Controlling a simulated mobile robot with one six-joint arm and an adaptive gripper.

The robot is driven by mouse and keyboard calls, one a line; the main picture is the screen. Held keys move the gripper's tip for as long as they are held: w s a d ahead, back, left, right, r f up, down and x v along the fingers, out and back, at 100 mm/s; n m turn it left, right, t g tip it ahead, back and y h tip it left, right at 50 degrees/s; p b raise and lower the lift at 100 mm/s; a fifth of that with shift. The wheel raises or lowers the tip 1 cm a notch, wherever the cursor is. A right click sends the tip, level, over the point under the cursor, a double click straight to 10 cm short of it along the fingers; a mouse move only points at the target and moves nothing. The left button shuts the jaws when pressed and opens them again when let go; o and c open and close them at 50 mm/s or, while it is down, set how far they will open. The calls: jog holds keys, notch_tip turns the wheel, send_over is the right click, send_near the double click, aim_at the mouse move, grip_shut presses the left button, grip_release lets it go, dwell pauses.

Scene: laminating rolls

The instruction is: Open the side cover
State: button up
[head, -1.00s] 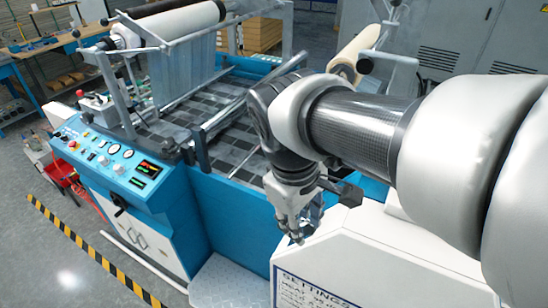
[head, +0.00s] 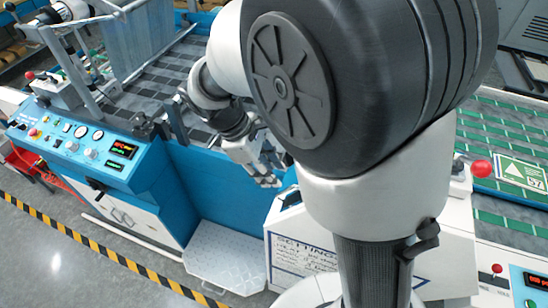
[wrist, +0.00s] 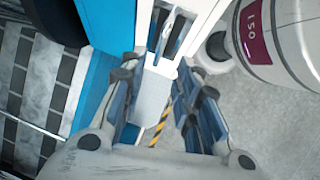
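The white side cover (head: 279,222), with a blue-framed SETTINGS label on its front, stands right of the blue machine in the head view. A dark handle (head: 291,200) shows on its top near the left end. My arm hides much of the cover. My gripper (head: 268,172) is just above and behind that handle, apart from the cover as far as I can tell. In the wrist view my gripper (wrist: 160,115) is open, with its fingers spread and nothing between them. The cover (wrist: 203,22) and its metal handle (wrist: 168,28) lie just beyond the fingertips.
The blue laminating machine's control panel (head: 95,150) is at the left. Yellow-black floor tape (head: 95,250) runs across the front left. A green-patterned conveyor (head: 510,130) is at the right.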

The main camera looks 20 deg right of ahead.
aim_at(285, 190)
jog(key=b+x, duration=0.1)
jog(key=x, duration=0.7)
jog(key=shift+d+f+b, duration=0.2)
jog(key=shift+f+b, duration=0.1)
jog(key=shift+c, duration=0.5)
grip_shut()
